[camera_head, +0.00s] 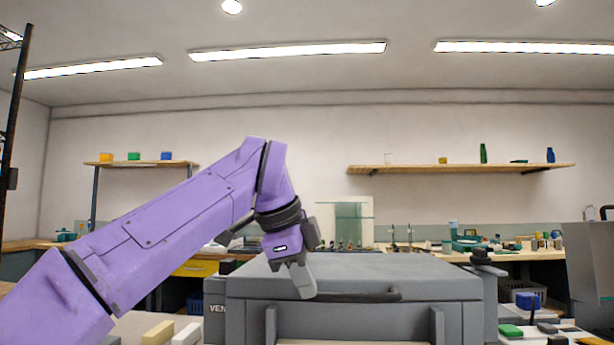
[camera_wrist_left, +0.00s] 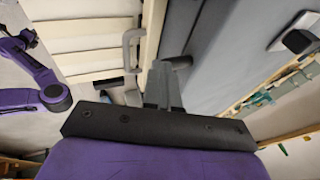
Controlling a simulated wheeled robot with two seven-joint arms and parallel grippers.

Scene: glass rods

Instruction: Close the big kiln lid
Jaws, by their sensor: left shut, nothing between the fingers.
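The big kiln is a grey box at the bottom centre of the head view. Its grey lid (camera_head: 400,275) looks nearly level there, with a dark bar handle (camera_head: 350,297) along the front. My right gripper is not in view.
A dark fitting (camera_head: 484,260) sticks out at the kiln's right side. A bench with small green and white items (camera_head: 540,330) is at right, beside a grey metal unit (camera_head: 590,265). Pale blocks (camera_head: 172,333) lie at lower left. Shelves line the back wall.

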